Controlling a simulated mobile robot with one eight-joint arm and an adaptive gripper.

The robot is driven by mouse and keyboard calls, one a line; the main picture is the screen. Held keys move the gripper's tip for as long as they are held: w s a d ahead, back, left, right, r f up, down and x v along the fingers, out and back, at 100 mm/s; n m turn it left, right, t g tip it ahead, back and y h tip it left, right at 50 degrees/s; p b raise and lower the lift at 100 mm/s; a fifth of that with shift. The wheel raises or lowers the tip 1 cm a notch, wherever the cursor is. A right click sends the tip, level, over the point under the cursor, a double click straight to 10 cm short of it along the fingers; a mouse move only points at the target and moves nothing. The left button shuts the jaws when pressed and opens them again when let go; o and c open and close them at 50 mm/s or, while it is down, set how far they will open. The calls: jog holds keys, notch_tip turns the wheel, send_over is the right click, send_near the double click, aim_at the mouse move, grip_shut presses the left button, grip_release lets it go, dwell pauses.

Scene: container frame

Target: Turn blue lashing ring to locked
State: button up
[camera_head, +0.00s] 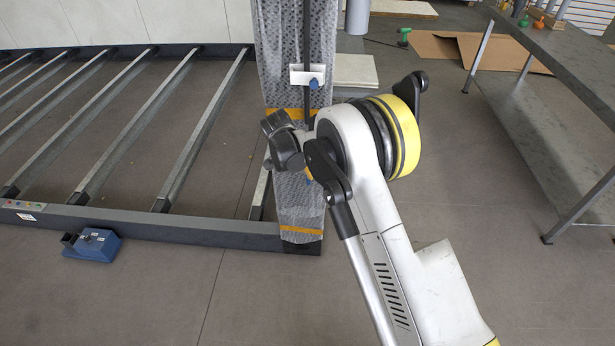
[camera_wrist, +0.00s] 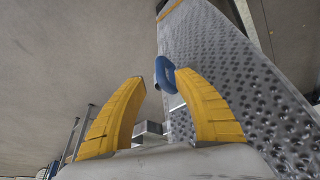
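A blue lashing ring (camera_wrist: 164,68) shows in the wrist view against the bubble-wrapped post (camera_wrist: 215,55). My gripper (camera_wrist: 156,80) is open, with its two yellow fingers apart. The ring lies near the right fingertip, which overlaps its edge; I cannot tell whether they touch. In the head view, a blue fitting (camera_head: 316,83) sits on a white plate (camera_head: 300,76) high on the wrapped post (camera_head: 285,40). My arm hides much of the post's lower part and my fingers there.
A dark frame (camera_head: 150,223) with slanted bars lies on the left. A blue box (camera_head: 93,244) stands on the floor before it. A grey workbench (camera_head: 560,60) is at the right, with cardboard (camera_head: 450,48) behind.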

jog(key=v, duration=0.5)
dwell(0.3)
jog(key=s+d+r+n+t+y, duration=0.1)
jog(key=s+d+r+n, duration=0.1)
jog(key=s+d+r, duration=0.75)
jog(key=s+d+r+n+y, duration=0.15)
jog(key=s+d+r, duration=0.25)
jog(key=d+r, duration=0.55)
jog(key=s+d+n+t, duration=0.1)
jog(key=s+d+n, duration=0.1)
jog(key=s, duration=0.9)
jog(key=s+d+r+n+t, duration=0.1)
jog(key=s+d, duration=0.3)
jog(key=s, duration=0.6)
jog(key=shift+s+r+n+t, duration=0.3)
jog(key=shift+s+n, duration=0.05)
jog(key=shift+s, duration=0.05)
